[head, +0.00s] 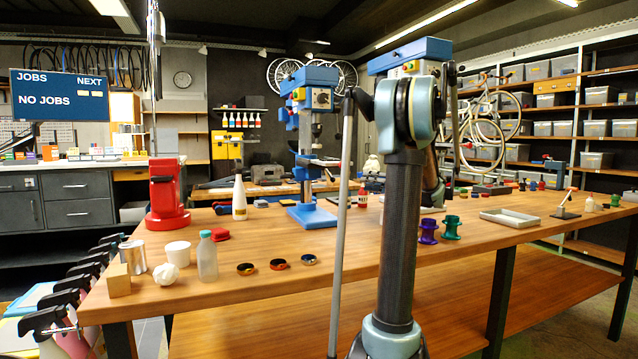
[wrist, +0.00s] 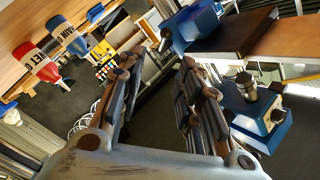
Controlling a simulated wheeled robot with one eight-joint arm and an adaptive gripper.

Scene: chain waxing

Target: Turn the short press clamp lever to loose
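A blue drill press (head: 310,82) stands on the workbench in the middle of the head view. A second blue press head (head: 408,52) stands higher to its right, partly behind my arm. The left one looks shorter. I cannot make out a clamp lever or its setting on either. My gripper (wrist: 160,66) is open and empty in the wrist view, its two dark fingers well apart. Beyond the right finger is a blue housing (wrist: 255,120) with a dark knob. A blue block (wrist: 192,26) lies near the top. I cannot tell which press these belong to.
The wooden workbench (head: 240,285) carries a red stand (head: 165,197), a white bottle (head: 239,198), a clear bottle (head: 207,256), purple (head: 428,231) and green (head: 451,227) spools, and a grey tray (head: 509,217). Red (wrist: 36,62) and blue (wrist: 68,39) labelled bottles show left of my fingers.

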